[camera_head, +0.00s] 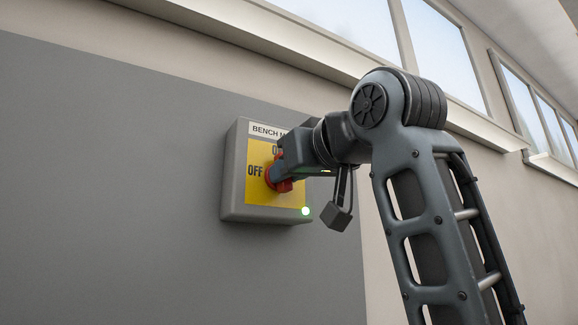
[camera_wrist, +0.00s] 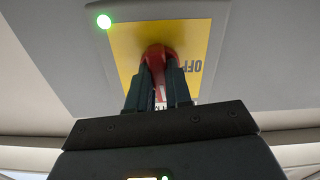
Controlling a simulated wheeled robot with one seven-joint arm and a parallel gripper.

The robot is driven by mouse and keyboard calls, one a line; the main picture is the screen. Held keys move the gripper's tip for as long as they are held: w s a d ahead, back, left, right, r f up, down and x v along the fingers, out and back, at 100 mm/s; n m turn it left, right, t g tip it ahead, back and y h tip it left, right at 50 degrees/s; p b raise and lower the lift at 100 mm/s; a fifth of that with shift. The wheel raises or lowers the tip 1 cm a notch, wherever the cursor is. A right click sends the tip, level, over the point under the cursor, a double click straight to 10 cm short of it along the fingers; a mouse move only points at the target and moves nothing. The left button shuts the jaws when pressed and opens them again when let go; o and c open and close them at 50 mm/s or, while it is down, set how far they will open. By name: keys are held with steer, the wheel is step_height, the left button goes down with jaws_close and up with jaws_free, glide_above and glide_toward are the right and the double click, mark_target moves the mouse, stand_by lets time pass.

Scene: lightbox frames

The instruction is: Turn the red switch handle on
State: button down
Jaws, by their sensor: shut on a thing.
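The red switch handle (camera_head: 271,178) is on the yellow plate (camera_head: 258,195) of a grey switch box (camera_head: 234,180) on the wall. My gripper (camera_head: 277,173) reaches it from the right and covers much of it. In the wrist view, the red handle (camera_wrist: 158,54) shows at the fingertips, and my gripper (camera_wrist: 160,68) is shut on it with a finger on each side. "OFF" is printed left of the handle in the head view; a partly hidden label stands above it. The handle's exact angle is hard to tell.
A green lamp (camera_head: 305,211) glows at the box's lower right corner. A dark padlock-shaped piece (camera_head: 336,217) hangs below my gripper in the head view; its attachment is unclear. The grey wall panel (camera_head: 110,190) left of the box is clear. Windows (camera_head: 440,50) are above.

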steer(key=shift+f+m, duration=0.1)
steer(key=shift+m, duration=0.6)
steer(key=c, duration=1)
jaws_free()
steer(key=shift+c, duration=0.2)
steer(key=shift+d, duration=0.1)
steer(key=b+v, duration=0.1)
steer(key=v, duration=0.6)
steer(key=shift+s+d+b, duration=0.15)
steer(key=shift+s+b, duration=0.2)
steer(key=shift+b, duration=0.05)
